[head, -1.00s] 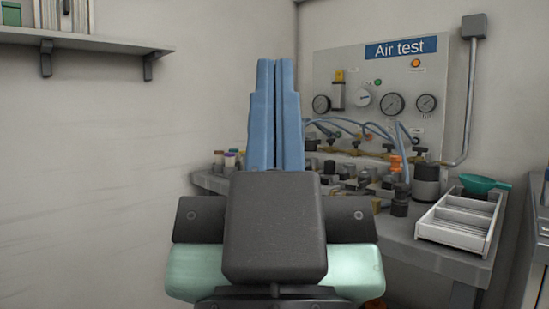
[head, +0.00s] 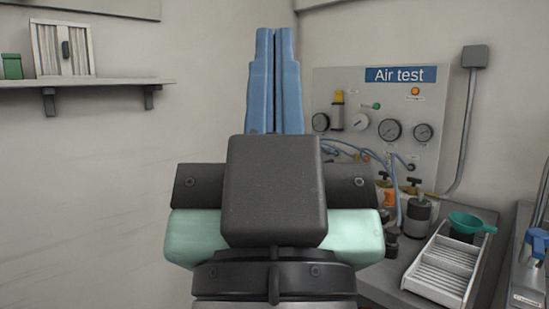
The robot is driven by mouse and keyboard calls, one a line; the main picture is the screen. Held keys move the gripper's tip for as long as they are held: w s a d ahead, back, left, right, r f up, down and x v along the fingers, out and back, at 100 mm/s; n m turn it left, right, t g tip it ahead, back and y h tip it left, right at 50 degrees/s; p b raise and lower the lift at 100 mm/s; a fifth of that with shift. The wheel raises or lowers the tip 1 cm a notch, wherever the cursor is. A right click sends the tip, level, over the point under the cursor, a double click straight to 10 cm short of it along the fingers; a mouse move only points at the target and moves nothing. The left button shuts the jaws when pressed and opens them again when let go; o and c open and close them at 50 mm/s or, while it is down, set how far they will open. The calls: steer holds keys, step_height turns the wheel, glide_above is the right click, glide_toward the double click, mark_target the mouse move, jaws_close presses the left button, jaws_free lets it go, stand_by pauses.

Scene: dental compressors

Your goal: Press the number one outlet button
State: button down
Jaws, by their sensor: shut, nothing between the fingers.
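My gripper (head: 274,36) points up in the middle of the view, with its two blue fingers shut together and nothing between them. The Air test panel (head: 452,112) stands behind and to the right, apart from the fingers. It carries several gauges, a green button (head: 376,106) and an orange button (head: 415,91). The labels beside these are too small to read, so I cannot tell which is the number one outlet button. My gripper hides the left side of the bench and perhaps the panel's left edge.
A bench on the right holds a white slotted tray (head: 440,274), a green funnel (head: 472,223) and a dark cylinder (head: 417,216). Blue hoses (head: 345,147) run below the gauges. A shelf (head: 100,83) hangs on the left wall. The wall below it is bare.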

step_height(320, 180, up, 32)
steer(key=p, duration=2.9)
steer(key=shift+f, duration=0.25)
